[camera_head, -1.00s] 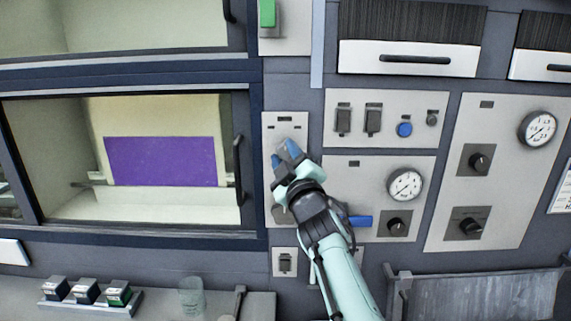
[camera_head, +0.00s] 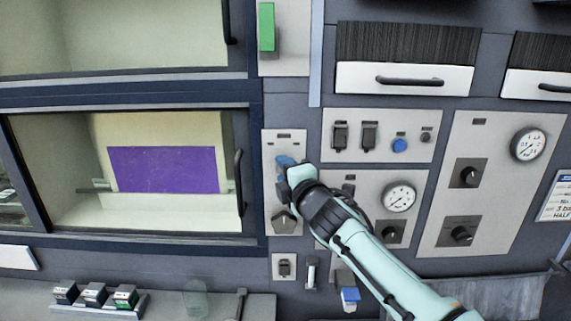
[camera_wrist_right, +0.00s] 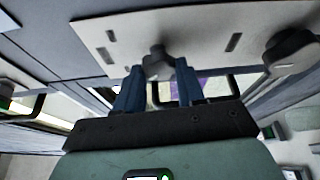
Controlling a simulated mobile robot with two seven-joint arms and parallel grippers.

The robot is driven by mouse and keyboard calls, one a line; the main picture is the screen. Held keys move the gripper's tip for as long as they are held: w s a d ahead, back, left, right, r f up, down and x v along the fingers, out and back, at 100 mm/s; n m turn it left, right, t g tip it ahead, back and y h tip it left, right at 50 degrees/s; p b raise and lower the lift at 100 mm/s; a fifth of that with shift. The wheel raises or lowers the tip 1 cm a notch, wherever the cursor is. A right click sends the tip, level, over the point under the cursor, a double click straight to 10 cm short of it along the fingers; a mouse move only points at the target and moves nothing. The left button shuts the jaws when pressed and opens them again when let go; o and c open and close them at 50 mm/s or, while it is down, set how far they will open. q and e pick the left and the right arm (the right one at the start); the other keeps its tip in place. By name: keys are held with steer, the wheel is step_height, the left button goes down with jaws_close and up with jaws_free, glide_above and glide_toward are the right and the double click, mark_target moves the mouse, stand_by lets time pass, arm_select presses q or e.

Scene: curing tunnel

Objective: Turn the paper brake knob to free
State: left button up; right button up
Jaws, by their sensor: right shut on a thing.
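A narrow pale panel (camera_head: 299,150) right of the lower window carries two dark knobs, one above the other. My right gripper (camera_head: 285,164) is at the upper knob and covers it in the head view. In the right wrist view, the two blue fingers of this gripper (camera_wrist_right: 158,78) stand on either side of that dark knob (camera_wrist_right: 157,60), shut on it. The lower knob (camera_head: 284,221) is free and also shows at the right of the wrist view (camera_wrist_right: 291,50). I cannot read which knob is the paper brake. My left gripper is not in view.
To the right are a switch panel with a blue button (camera_head: 400,146), a gauge (camera_head: 399,196) partly beside my arm, and a panel with two more knobs (camera_head: 468,173). Below left, a glass (camera_head: 195,299) and small boxes (camera_head: 95,293) stand on a ledge.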

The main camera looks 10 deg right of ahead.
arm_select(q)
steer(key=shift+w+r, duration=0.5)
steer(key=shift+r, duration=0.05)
arm_select(e)
steer(key=shift+d+r+n, duration=0.2)
steer(key=shift+r+n, duration=0.15)
steer(key=shift+n, duration=0.05)
steer(key=o, duration=1)
steer(key=shift+f, duration=0.1)
steer(key=shift+o, duration=0.2)
steer(key=shift+w+f, duration=0.1)
steer(key=shift+a, duration=0.1)
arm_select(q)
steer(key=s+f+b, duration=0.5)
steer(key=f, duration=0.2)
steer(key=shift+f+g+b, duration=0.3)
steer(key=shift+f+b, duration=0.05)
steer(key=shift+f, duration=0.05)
arm_select(e)
steer(key=s+d, duration=0.2)
steer(key=s, duration=1.1)
steer(key=shift+d+r, duration=0.3)
steer(key=shift+r, duration=0.1)
